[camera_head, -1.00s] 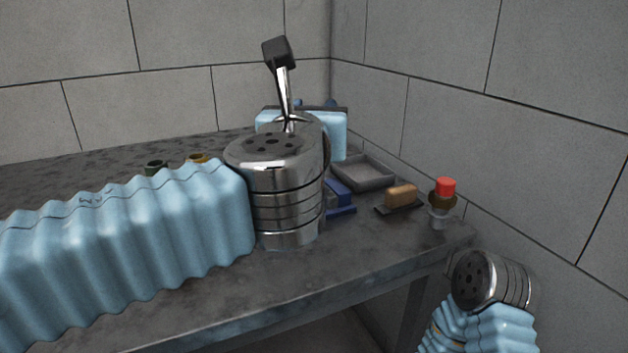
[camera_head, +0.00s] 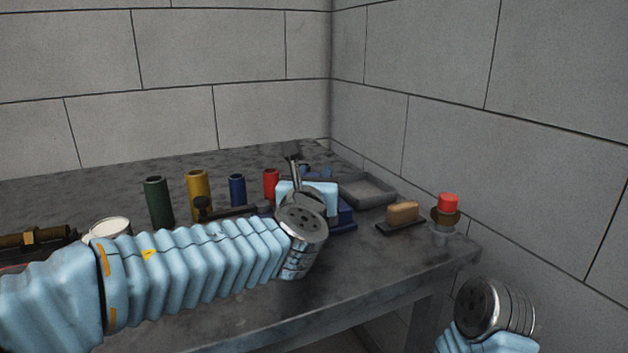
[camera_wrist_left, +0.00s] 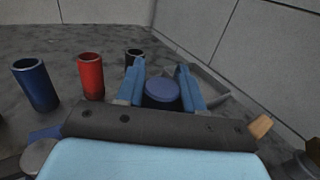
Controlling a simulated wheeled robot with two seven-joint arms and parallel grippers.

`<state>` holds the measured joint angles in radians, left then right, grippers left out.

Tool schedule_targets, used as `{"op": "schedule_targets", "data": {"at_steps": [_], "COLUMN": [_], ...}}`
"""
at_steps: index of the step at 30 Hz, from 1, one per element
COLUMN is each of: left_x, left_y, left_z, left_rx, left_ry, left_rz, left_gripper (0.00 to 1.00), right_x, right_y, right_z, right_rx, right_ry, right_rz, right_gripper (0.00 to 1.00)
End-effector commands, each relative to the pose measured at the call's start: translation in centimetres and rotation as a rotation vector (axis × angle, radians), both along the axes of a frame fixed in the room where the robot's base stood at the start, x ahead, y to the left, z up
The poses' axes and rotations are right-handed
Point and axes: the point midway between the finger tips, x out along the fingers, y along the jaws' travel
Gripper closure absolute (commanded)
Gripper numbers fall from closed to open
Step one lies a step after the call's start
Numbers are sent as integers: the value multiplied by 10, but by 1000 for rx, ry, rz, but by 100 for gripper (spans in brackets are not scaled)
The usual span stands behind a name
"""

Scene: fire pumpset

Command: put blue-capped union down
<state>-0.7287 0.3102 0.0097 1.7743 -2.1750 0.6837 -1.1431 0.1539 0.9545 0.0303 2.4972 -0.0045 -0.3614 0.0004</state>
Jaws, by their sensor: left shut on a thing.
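The blue-capped union (camera_wrist_left: 162,93) shows in the left wrist view as a round blue cap between the two blue fingers. My left gripper (camera_wrist_left: 160,90) is shut on it. In the head view my left gripper (camera_head: 316,172) is over the back right part of the bench, beside the grey tray. Its hand and wrist hide the union there, and I cannot tell whether the union touches the bench. My right wrist shows at the lower right of the head view, but its gripper does not.
A grey tray (camera_head: 368,190), a wooden-handled brush (camera_head: 402,213) and a red-capped fitting (camera_head: 446,213) stand right of the hand. Green (camera_head: 158,202), yellow (camera_head: 198,194), blue (camera_head: 237,190) and red (camera_head: 271,185) cylinders stand left. Walls close off the back and right.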

Motion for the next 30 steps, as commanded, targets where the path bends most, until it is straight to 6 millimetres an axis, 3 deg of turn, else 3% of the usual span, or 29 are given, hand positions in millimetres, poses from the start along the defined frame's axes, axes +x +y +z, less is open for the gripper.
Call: {"op": "schedule_targets", "data": {"at_steps": [11, 12, 16, 27, 30], "left_x": [0, 0, 0, -1, -18], "left_y": [0, 0, 0, 0, 4], "left_z": [-3, -2, -3, 3, 0], "left_rx": [-2, 0, 0, 0, -1], "left_ry": [-3, -1, 0, 0, -2], "left_rz": [1, 1, 1, 0, -1], "left_gripper": [100, 57, 38, 38, 38], "right_x": [0, 0, 0, 0, 0], "right_y": [0, 0, 0, 0, 0], "right_z": [-5, -3, -3, 3, -6], "right_rx": [0, 0, 0, 0, 0], "right_ry": [-1, 0, -1, 0, -1], "right_rz": [-1, -1, -1, 0, 0], "right_gripper": [57, 57, 57, 57, 57]}}
